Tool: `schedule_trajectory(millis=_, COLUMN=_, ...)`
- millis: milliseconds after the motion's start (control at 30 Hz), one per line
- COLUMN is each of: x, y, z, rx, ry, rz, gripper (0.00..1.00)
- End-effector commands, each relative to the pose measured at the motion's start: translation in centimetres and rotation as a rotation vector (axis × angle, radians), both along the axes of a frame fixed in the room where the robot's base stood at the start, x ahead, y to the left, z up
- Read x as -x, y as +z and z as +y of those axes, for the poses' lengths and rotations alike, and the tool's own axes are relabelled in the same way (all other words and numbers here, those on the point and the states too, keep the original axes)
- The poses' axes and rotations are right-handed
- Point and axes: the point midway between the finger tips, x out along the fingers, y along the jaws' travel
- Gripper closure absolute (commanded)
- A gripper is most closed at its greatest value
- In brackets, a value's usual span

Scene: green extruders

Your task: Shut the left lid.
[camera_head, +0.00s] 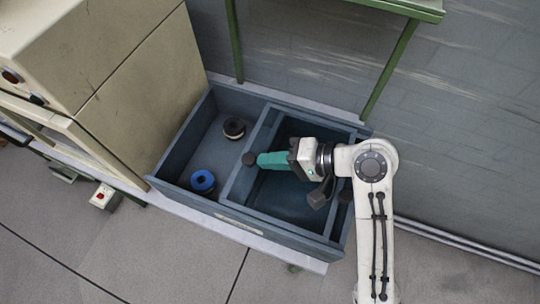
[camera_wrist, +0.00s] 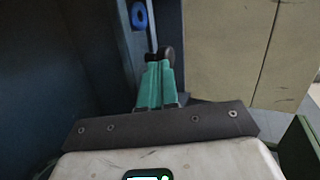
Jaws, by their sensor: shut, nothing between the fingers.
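A blue-grey open box (camera_head: 285,238) has a left compartment and a darker right compartment, split by a raised divider. A dark round knob (camera_head: 249,159) sits by this divider; the wrist view shows the knob (camera_wrist: 167,54) right at my fingertips. My gripper (camera_head: 260,160) has teal fingers closed together, reaching left over the right compartment with tips close to the knob. I cannot tell whether they touch it. The gripper (camera_wrist: 158,66) holds nothing. The left compartment is uncovered. I cannot make out a separate left lid.
A blue spool (camera_head: 203,181) and a black spool (camera_head: 234,128) stand in the left compartment. A beige cabinet (camera_head: 120,90) is close on the left. A green frame (camera_head: 390,68) stands behind the box. A small box with a red button (camera_head: 103,196) is at left. Floor in front is clear.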

Motion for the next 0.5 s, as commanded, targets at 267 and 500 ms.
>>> schedule_trajectory(millis=267, x=-0.1, y=-0.04, z=0.36, rx=-0.001, ry=-0.001, rz=-0.001, gripper=1.0)
schedule_trajectory(millis=500, x=-0.21, y=0.02, z=0.67, rx=-0.001, ry=0.0, rz=0.0, gripper=1.0)
